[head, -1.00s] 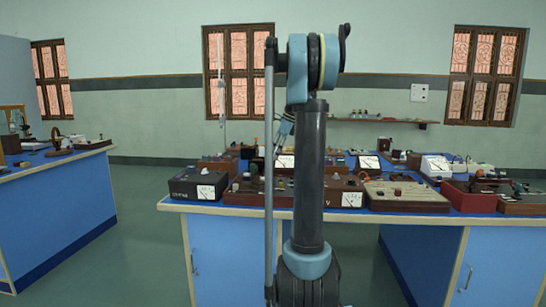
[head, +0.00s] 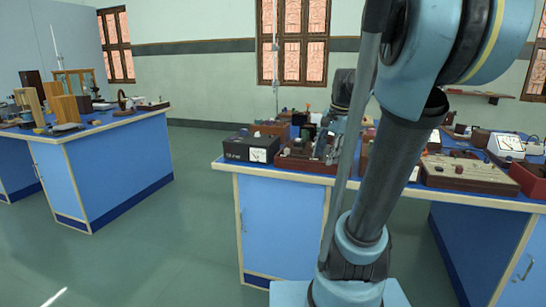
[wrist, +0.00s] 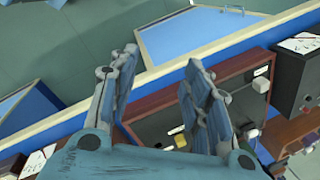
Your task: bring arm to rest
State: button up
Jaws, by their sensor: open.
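My gripper (wrist: 160,68) is open in the wrist view, with its two grey-blue fingers spread and nothing between them. It is over a brown wooden-rimmed instrument box (wrist: 150,104) on the blue bench. I cannot tell the gap between fingers and box. In the head view, my arm rises large at the right and its end hangs behind it over the bench (head: 228,166).
A black meter box (head: 250,148) stands at the bench's left end, and it also shows in the wrist view (wrist: 305,72). Several instruments, including a pale panel box (head: 470,172), crowd the bench. Another blue bench (head: 110,165) stands left. Open floor (head: 190,220) lies between the benches.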

jog(key=s+f+n+h, duration=0.2)
jog(key=s+f+n, duration=0.8)
jog(key=s+f, duration=0.6)
jog(key=shift+s+d+f+n+t, duration=0.2)
jog(key=shift+s+f+n+t, duration=0.15)
jog(key=shift+s, duration=0.9)
jog(key=shift+w+f, duration=0.2)
jog(key=shift+w, duration=0.3)
